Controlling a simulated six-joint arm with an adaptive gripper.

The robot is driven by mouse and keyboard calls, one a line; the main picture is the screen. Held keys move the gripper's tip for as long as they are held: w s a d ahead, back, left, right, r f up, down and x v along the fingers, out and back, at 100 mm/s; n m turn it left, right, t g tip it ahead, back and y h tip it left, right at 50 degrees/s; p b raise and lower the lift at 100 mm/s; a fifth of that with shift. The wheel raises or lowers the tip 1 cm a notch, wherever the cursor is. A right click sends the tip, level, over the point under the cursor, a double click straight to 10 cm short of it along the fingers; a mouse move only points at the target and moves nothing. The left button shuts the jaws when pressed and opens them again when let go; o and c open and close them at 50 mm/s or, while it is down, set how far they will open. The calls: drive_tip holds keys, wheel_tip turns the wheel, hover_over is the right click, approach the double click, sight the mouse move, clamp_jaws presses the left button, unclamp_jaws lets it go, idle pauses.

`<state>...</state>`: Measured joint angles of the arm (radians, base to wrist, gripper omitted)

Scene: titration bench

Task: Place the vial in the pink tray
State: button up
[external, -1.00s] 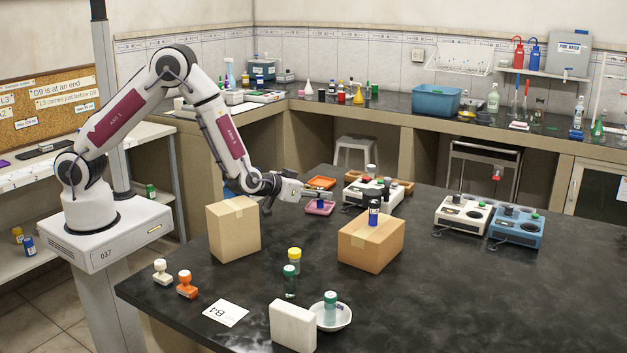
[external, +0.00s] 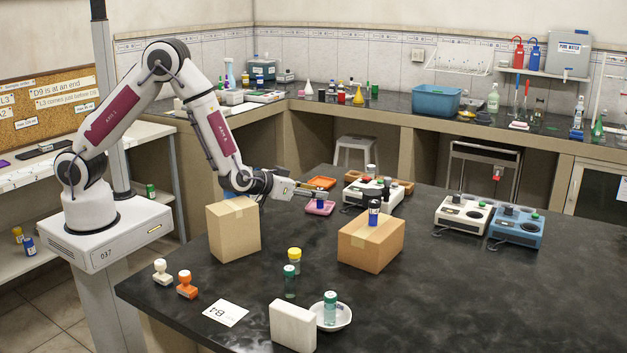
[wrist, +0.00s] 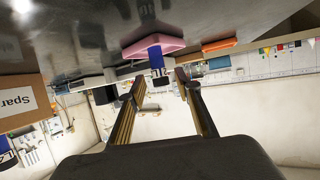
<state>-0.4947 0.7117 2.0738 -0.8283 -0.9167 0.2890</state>
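The pink tray (external: 325,210) lies on the black bench beyond the tan box; it also shows in the wrist view (wrist: 140,50), where the bench is at the top. A blue vial (external: 320,196) with a pale label stands upright in the tray; in the wrist view (wrist: 156,60) it meets the tray's surface. My gripper (external: 306,191) is level with the vial, just to its left. In the wrist view my gripper (wrist: 160,82) has its two fingers spread, with empty space between them. The vial is just beyond the fingertips, with no visible contact.
An orange tray (external: 321,183) lies behind the pink one, and a white device (external: 372,193) stands to the right. Two cardboard boxes (external: 234,230) (external: 370,243) stand nearer the front; another blue vial (external: 374,212) is on the right one.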

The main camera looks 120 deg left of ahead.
drive_tip(key=v, duration=0.9)
drive_tip(key=shift+d, duration=0.15)
idle(0.6)
drive_tip(key=w+d+r+m+t+h, duration=0.2)
drive_tip(key=w+d+r+h, duration=0.1)
drive_tip(key=d, duration=0.3)
drive_tip(key=w+d+r+m+t+h, duration=0.1)
drive_tip(key=w+d+r+t+h, duration=0.1)
drive_tip(key=w+d+r, duration=0.3)
drive_tip(key=s+d+r+m+t+h, duration=0.1)
drive_tip(key=s+d+r+m+h, duration=0.15)
drive_tip(key=d, duration=0.45)
drive_tip(key=s+d+r+m+h, duration=0.2)
drive_tip(key=d+h, duration=0.1)
drive_tip(key=d, duration=0.5)
drive_tip(key=s+d+r+m+g+h, duration=0.2)
drive_tip(key=s+d+r+m, duration=0.1)
drive_tip(key=s+d, duration=0.7)
drive_tip(key=s+m+g, duration=0.2)
drive_tip(key=s+m, duration=0.1)
drive_tip(key=s, duration=1.3)
drive_tip(key=shift+a, duration=0.2)
